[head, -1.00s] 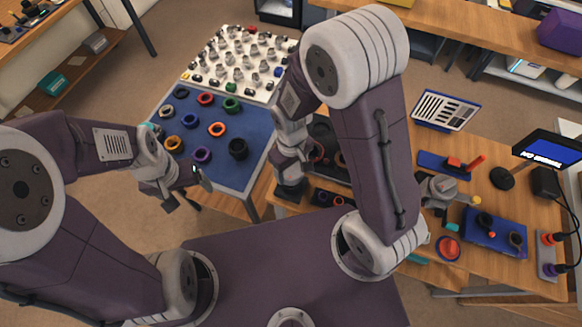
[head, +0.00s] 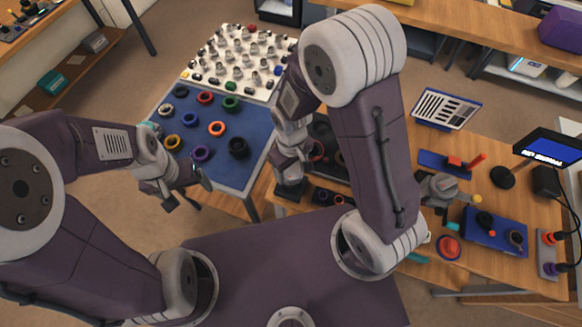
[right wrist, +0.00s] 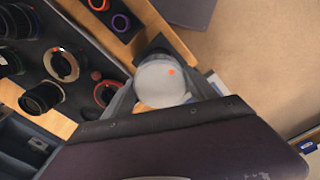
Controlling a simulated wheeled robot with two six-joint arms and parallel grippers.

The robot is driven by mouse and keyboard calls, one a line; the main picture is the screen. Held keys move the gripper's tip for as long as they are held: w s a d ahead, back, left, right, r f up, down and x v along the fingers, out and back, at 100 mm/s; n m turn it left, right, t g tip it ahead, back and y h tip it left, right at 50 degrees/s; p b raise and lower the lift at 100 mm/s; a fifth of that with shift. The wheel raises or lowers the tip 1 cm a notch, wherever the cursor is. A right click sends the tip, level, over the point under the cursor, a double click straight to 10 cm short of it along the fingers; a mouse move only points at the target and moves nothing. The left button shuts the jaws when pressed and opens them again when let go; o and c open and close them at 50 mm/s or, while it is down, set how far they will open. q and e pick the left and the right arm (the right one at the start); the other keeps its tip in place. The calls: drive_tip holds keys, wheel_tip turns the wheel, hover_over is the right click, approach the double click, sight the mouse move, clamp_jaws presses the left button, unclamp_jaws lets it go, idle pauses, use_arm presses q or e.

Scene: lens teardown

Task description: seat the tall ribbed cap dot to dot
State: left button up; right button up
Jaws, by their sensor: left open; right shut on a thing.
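My right gripper (right wrist: 165,92) is shut on a pale, round-faced cap (right wrist: 155,85) with a red dot near its edge. I see the cap face-on in the right wrist view, so its ribs and height do not show. A dark square-edged part (right wrist: 153,48) shows just beyond the cap; I cannot tell whether they touch. In the head view my right gripper (head: 290,188) is by the left edge of the wooden bench, and the cap cannot be made out there. My left gripper (head: 187,195) is open and empty, in front of the blue mat.
The blue mat (head: 190,130) carries several coloured rings. Open floor (right wrist: 260,60) lies right of the gripper.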

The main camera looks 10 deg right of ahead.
drive_tip(key=shift+f, duration=0.5)
idle(0.3)
